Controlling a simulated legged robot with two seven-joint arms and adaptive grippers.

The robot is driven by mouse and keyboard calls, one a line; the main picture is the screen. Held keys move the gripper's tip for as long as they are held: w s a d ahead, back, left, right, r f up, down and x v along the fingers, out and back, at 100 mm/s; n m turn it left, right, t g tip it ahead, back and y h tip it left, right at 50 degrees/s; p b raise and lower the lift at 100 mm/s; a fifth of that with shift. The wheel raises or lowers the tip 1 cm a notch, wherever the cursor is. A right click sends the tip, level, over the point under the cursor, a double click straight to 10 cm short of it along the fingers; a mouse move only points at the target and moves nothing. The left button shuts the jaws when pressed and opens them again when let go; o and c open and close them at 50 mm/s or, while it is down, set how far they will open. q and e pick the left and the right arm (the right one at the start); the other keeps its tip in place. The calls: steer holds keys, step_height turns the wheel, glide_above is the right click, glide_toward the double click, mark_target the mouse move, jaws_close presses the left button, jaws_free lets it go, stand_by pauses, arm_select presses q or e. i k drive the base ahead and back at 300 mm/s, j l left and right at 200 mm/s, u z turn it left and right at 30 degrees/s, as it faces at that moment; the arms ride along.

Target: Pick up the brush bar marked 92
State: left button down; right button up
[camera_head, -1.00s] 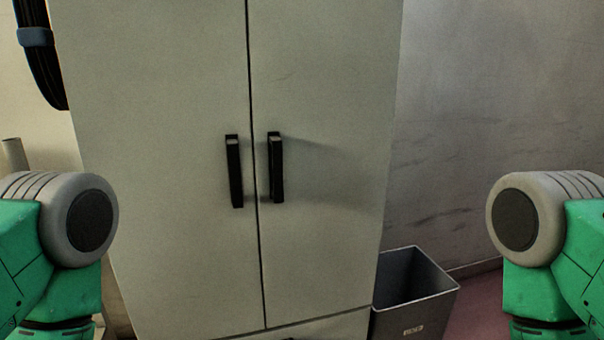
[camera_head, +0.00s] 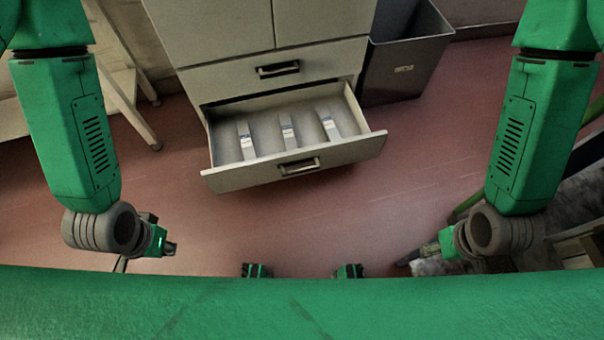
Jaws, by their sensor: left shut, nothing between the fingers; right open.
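Three narrow pale bars lie side by side in the open drawer (camera_head: 232,177) of the cabinet: a left bar (camera_head: 246,141), a middle bar (camera_head: 287,130) and a right bar (camera_head: 328,125). Each seems to carry a small label. The markings are too small to read, so I cannot tell which is 92. My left gripper (camera_head: 168,247) is shut and empty, in front of the drawer and to its left. My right gripper (camera_head: 422,252) is open, in front of the drawer and to its right. Its fingers are only partly visible. Neither gripper touches a bar.
A closed drawer (camera_head: 225,78) sits above the open one, below the cabinet doors (camera_head: 210,25). A grey bin (camera_head: 405,65) stands right of the cabinet. A pale wooden stand (camera_head: 120,90) is at the left. Dark clutter (camera_head: 575,215) lies at the right. Reddish floor is clear before the drawer.

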mark_target(288, 132)
steer(key=j, duration=1.9)
steer(key=j+u, duration=0.2)
steer(key=u, duration=0.2)
steer(key=j+u, duration=0.15)
steer(key=u, duration=0.2)
steer(key=j+u, duration=0.15)
steer(key=u, duration=0.25)
steer(key=i+j+u, duration=0.1)
steer(key=u, duration=0.25)
steer(key=z, duration=0.5)
steer(key=l+z, duration=0.25)
steer(key=z, duration=0.15)
steer(key=l+z, duration=0.2)
steer(key=z, duration=0.15)
steer(key=i+l+z, duration=0.15)
steer(key=z, duration=0.25)
steer(key=i+l+z, duration=0.1)
steer(key=l+z, duration=0.25)
steer(key=i+l, duration=0.4)
